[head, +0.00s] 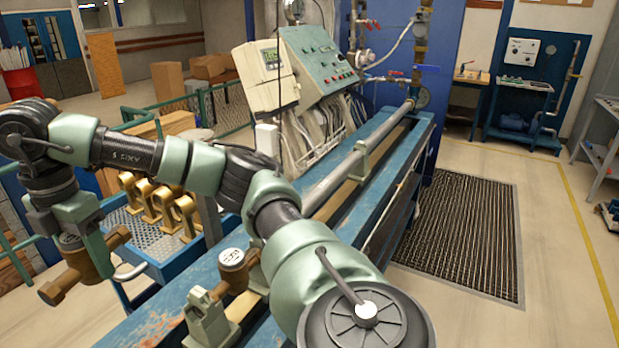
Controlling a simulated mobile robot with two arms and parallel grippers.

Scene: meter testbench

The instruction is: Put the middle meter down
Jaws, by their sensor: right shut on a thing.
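My right gripper (92,247) is at the left, at the end of my arm that reaches across the picture. It is shut on a brown bronze meter (62,287), which hangs tilted in the air left of the blue mesh tray. A second bronze meter (233,264) with a pale round top sits on the blue bench (160,308), partly hidden by my arm. Which meter is the middle one, I cannot tell. My left gripper is not in view.
The blue mesh tray (133,231) holds several gold-coloured pieces (150,203). A grey-green clamp (208,318) stands at the bench's near end. A long pipe (340,172) runs along the bench. A control box (318,62) and a green railing (222,105) stand behind.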

